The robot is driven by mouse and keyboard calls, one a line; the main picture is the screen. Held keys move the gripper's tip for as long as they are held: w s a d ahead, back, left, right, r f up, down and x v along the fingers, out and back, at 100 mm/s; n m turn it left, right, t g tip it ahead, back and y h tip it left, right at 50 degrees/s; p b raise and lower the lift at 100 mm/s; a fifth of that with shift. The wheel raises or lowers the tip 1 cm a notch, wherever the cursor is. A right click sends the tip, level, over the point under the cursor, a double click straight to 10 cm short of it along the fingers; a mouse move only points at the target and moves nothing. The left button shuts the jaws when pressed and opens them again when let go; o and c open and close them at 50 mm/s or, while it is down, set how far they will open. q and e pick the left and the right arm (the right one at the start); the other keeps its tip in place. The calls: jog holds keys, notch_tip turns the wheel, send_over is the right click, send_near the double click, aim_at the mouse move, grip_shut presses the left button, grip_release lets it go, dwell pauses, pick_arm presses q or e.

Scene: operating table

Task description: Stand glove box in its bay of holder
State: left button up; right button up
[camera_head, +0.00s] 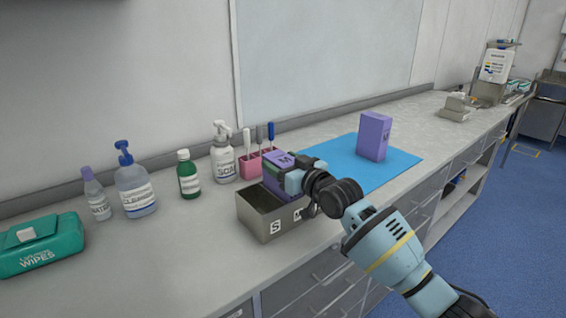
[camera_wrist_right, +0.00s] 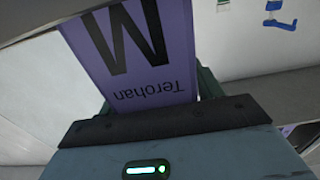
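The purple glove box (camera_head: 279,164), marked M, is at the metal holder (camera_head: 257,222), over the holder's far right part. Its lower end is hidden by the holder wall and my gripper, so I cannot tell how deep it sits. The holder is an open-topped metal box with S and M labels on its front. My right gripper (camera_head: 281,184) is shut on this glove box. In the right wrist view the box (camera_wrist_right: 135,50) fills the space between the fingers, its lettering upside down. My left gripper is not in view.
A second purple box (camera_head: 373,137) marked M stands upright on a blue mat (camera_head: 340,158).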

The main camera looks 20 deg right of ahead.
jog(key=shift+o, duration=0.6)
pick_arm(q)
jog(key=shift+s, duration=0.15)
pick_arm(e)
jog(key=shift+r, duration=0.25)
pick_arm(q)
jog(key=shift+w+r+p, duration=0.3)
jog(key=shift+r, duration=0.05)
pick_arm(e)
jog(key=v, duration=1.2)
